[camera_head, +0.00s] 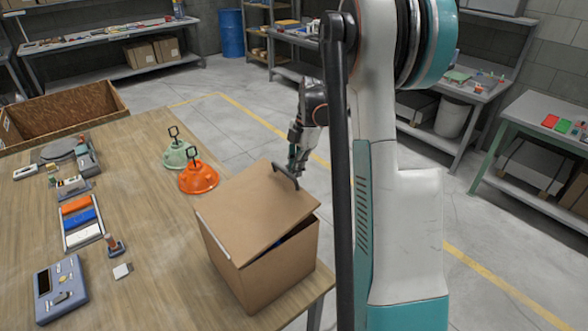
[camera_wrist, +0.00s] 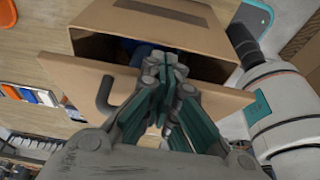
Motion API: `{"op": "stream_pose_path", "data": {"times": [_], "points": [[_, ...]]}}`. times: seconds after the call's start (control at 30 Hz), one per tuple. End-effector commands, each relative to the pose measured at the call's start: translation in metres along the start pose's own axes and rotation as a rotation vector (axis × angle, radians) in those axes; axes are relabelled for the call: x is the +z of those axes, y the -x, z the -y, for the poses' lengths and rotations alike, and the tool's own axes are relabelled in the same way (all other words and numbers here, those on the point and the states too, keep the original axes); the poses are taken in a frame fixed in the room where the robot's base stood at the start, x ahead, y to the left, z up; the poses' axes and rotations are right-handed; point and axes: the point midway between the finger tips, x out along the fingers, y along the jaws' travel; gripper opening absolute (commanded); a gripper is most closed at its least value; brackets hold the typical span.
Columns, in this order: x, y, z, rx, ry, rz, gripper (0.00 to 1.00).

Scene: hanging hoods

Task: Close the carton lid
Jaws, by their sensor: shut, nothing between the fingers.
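The brown cardboard carton (camera_head: 272,275) stands near the right edge of the wooden table. Its lid (camera_head: 255,212) is tilted over the top, with a dark gap showing along the right front side. A dark handle (camera_head: 286,176) sits on the lid near its far edge. My gripper (camera_head: 293,172) is shut and empty, right at the lid beside the handle; I cannot tell whether it touches. In the wrist view, my gripper (camera_wrist: 172,62) reaches over the lid (camera_wrist: 75,75), beside the handle (camera_wrist: 104,96). The carton's open gap shows a dark inside with something blue.
An orange hood (camera_head: 199,178) and a pale green hood (camera_head: 178,154) stand behind the carton on the wooden table (camera_head: 160,240). Colored blocks in a tray (camera_head: 81,219) and a blue device (camera_head: 61,289) lie at left. An open brown crate (camera_head: 60,112) is at the far left.

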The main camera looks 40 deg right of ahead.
Motion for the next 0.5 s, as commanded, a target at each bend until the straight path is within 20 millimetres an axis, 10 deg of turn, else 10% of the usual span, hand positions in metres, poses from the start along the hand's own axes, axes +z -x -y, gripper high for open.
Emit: {"op": "stream_pose_path", "data": {"times": [0.5], "points": [[0.0061,-0.0113,-0.0002,-0.001,0.0,-0.041,0.0]]}}
